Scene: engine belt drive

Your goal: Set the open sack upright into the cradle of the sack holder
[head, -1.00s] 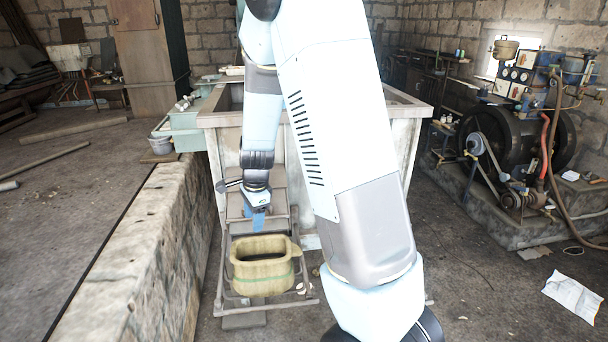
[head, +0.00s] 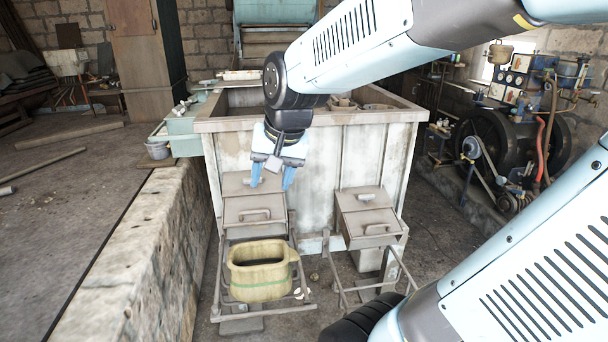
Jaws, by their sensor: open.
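The open sack (head: 261,284) is tan with a green band and a dark open mouth. It stands upright in the low metal frame of the sack holder (head: 222,302), at the foot of the left chute. My gripper (head: 272,183) is open and empty, with its blue fingers pointing down. It is above and behind the sack, in front of the white bin's wall, clear of the sack. The sack's underside and its contact with the cradle are partly hidden by the sack itself.
A second chute with an empty frame (head: 372,268) stands to the right. The large white bin (head: 322,160) rises behind both. A stone ledge (head: 150,250) runs along the left. An engine with belts (head: 500,150) stands at the far right.

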